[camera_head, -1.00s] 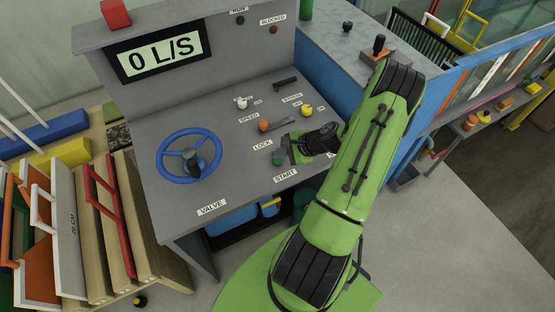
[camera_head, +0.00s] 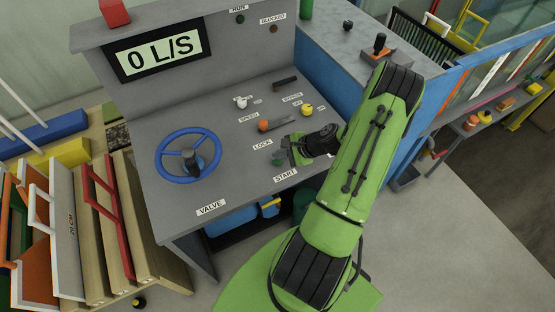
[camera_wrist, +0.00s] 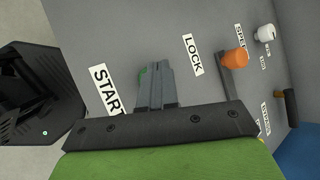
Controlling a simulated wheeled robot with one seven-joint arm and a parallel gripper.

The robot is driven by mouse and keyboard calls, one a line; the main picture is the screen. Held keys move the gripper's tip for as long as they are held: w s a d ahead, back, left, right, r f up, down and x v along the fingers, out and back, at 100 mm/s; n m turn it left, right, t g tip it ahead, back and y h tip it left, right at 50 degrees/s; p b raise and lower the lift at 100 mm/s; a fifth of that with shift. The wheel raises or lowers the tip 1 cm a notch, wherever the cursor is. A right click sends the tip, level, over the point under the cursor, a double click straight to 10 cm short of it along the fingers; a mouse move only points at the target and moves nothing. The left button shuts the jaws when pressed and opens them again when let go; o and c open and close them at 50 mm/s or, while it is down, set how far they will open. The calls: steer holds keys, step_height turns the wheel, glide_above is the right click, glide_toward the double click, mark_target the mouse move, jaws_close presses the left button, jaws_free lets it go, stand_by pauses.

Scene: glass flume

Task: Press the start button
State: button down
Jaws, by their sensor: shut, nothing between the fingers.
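The green start button (camera_head: 277,154) is on the grey console's sloping top, above the START label (camera_head: 285,175). My gripper (camera_head: 288,152) is shut and empty, its fingers pointing down at the panel right beside the button. The START label (camera_wrist: 105,90) lies left of the fingers. I cannot tell whether the fingertips touch the button.
The orange lock knob (camera_head: 264,125), white speed knob (camera_head: 241,102) and yellow knob (camera_head: 307,111) stand near my gripper on the console (camera_head: 235,190). A blue valve wheel (camera_head: 160,165) is to the left. The display (camera_head: 160,56) reads 0 L/S.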

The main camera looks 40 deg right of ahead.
mark_target(280, 161)
steer(key=shift+f+b, duration=0.3)
steer(key=shift+f, duration=0.1)
stand_by(0.3)
steer(key=shift+r+p, duration=0.8)
steer(key=shift+r, duration=0.2)
step_height(280, 161, up, 6)
steer(key=p, duration=0.4)
